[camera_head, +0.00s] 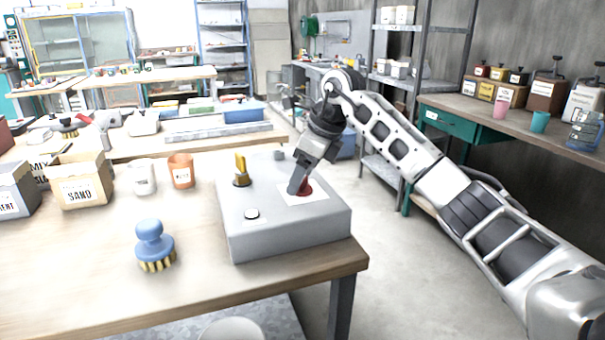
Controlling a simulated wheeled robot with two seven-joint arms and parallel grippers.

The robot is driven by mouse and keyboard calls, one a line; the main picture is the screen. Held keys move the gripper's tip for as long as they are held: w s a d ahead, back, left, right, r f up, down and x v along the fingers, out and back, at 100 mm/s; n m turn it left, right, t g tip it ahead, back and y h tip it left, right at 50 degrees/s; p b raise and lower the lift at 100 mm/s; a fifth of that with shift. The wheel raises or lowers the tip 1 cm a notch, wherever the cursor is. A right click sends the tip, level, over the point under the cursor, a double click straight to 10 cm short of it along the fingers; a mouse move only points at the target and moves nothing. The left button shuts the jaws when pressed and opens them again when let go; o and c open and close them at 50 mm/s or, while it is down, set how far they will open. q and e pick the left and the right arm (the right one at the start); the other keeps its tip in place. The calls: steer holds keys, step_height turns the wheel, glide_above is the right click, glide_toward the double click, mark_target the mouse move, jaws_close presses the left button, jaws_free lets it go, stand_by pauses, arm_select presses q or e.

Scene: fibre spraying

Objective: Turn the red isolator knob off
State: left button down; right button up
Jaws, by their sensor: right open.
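The red isolator knob (305,188) sits on a white plate (310,198) on top of a grey control box (285,240), near the right end of the wooden table. My right gripper (298,188) reaches down from the upper right, with its fingers at the knob's left side. The fingers hide part of the knob, and I cannot tell whether they touch it. The gripper is open. The knob's marking and angle are too small to read. My left gripper is not in view.
The box also bears a yellow handle (240,168) and a pale round button (251,214). A blue brush (152,244), an orange cup (181,170), a white cup (143,177) and a sand box (81,181) stand to the left. The table's front area is mostly clear.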

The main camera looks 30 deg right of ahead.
steer(key=c, duration=1)
